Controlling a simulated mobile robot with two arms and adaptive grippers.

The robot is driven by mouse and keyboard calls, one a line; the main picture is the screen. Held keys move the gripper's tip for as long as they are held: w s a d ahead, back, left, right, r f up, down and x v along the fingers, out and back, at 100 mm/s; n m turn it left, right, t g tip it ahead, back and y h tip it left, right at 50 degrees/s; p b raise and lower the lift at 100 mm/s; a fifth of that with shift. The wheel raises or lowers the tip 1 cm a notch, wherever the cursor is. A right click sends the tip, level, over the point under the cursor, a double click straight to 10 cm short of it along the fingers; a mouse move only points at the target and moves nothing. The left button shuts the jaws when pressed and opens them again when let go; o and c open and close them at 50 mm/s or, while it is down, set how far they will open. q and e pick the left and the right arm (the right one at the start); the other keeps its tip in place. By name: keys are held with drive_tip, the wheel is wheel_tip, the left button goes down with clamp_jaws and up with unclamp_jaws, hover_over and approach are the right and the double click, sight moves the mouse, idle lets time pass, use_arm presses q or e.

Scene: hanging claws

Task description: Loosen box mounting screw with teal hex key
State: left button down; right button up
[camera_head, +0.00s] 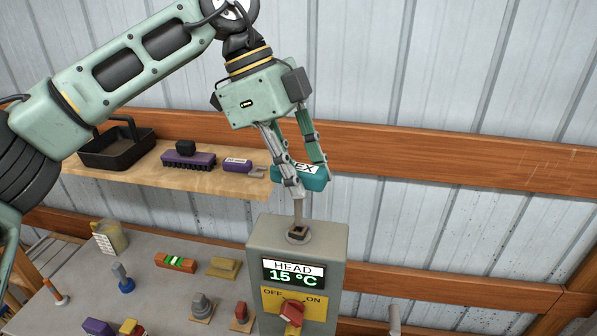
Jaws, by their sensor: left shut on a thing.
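My left gripper (307,178) comes down from above and is shut on the teal hex key (316,181), whose white label shows the letters "EX". The key's grey shaft (298,210) points down to the mounting screw (298,234) on top of the grey box (258,240). The shaft's lower end meets the dark centre of the screw; how deep it sits I cannot tell. The box front shows "HEAD 15 °C" and a red OFF/ON knob (292,312) on a yellow plate. My right gripper is not in view.
A wooden shelf (215,180) behind left holds a black tray (117,160), a dark purple brush (188,157) and a purple labelled block (237,165). The grey table (170,290) left of the box carries a level (176,263), a cup (110,238) and several small parts.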

use_arm(q)
drive_tip(key=shift+f, duration=0.15)
drive_tip(key=shift+f+b, duration=0.85)
drive_tip(key=shift+f, duration=0.15)
drive_tip(key=shift+r, duration=0.1)
